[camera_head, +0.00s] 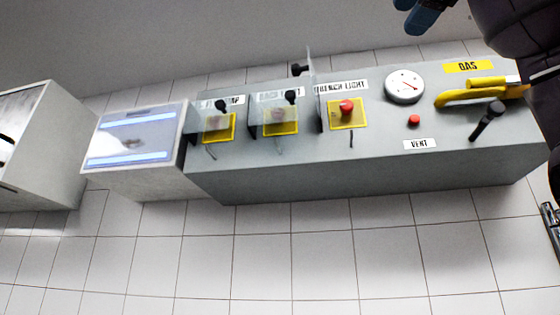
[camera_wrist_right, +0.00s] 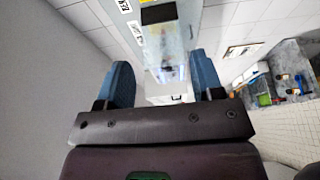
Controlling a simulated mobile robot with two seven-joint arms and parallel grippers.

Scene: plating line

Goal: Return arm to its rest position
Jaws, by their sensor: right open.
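My right gripper (camera_head: 414,15) shows at the top right of the head view, only its blue fingertips and part of the dark arm in the picture. It is above the grey control panel (camera_head: 400,155) and apart from it. In the right wrist view, the two blue fingers of the right gripper (camera_wrist_right: 164,85) stand wide apart with nothing held between them. The dark arm hides the panel's right end in the head view. My left gripper does not show in either view.
A screen box (camera_head: 140,135) stands left.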

